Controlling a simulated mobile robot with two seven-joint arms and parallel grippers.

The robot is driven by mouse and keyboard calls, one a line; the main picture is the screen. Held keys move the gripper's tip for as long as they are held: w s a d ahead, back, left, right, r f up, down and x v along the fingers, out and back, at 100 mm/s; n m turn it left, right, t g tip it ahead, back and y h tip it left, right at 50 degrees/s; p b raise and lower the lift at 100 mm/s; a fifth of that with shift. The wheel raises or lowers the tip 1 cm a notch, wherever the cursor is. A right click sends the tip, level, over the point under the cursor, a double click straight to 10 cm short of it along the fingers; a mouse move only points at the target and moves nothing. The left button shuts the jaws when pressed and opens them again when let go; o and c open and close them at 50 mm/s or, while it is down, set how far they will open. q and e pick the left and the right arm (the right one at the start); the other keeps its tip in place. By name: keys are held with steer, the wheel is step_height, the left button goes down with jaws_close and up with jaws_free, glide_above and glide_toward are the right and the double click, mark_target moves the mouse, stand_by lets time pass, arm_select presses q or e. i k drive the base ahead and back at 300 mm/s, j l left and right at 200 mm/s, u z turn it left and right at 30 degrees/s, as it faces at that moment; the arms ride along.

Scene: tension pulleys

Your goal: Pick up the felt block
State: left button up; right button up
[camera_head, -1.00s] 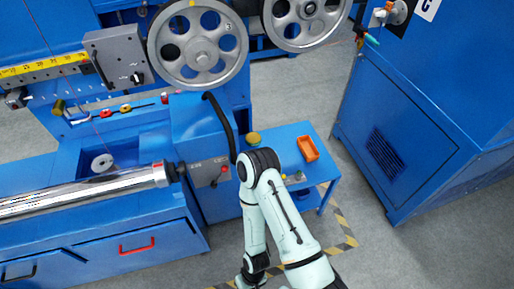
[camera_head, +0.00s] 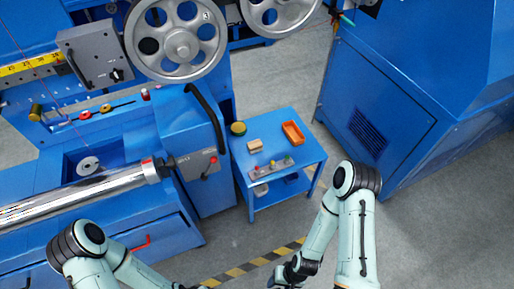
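A small tan block (camera_head: 254,146), which looks like the felt block, lies on the blue side table (camera_head: 308,150), between a round yellow-and-green item and an orange tray. My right gripper (camera_head: 284,278) is low at the bottom edge, in front of the table and well apart from the block. Its fingers are too small and cut off to read. My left arm comes in at the bottom left. Only a dark bit of its end shows at the bottom edge, so the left gripper's fingers are out of view.
The orange tray (camera_head: 292,132), the round yellow-and-green item (camera_head: 238,128) and a grey holder with coloured knobs (camera_head: 270,168) share the tabletop. The blue machine (camera_head: 205,190) stands close on the left, a large blue cabinet (camera_head: 385,130) on the right. Floor in front is open.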

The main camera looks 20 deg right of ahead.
mark_target(255, 146)
steer(key=z, duration=0.45)
steer(key=u, duration=1.25)
steer(key=z, duration=1.3)
steer(key=l+u, duration=0.2)
steer(key=u, duration=1.3)
steer(key=l+u, duration=0.35)
steer(key=k+l+u, duration=0.1)
steer(key=l+u, duration=0.25)
steer(key=k+l+u, duration=0.1)
steer(key=u, duration=0.25)
steer(key=k+l+u, duration=0.15)
steer(key=k+l, duration=0.15)
steer(key=l, duration=0.2)
steer(key=k+l+u, duration=0.2)
steer(key=k+l, duration=0.15)
steer(key=l, duration=0.15)
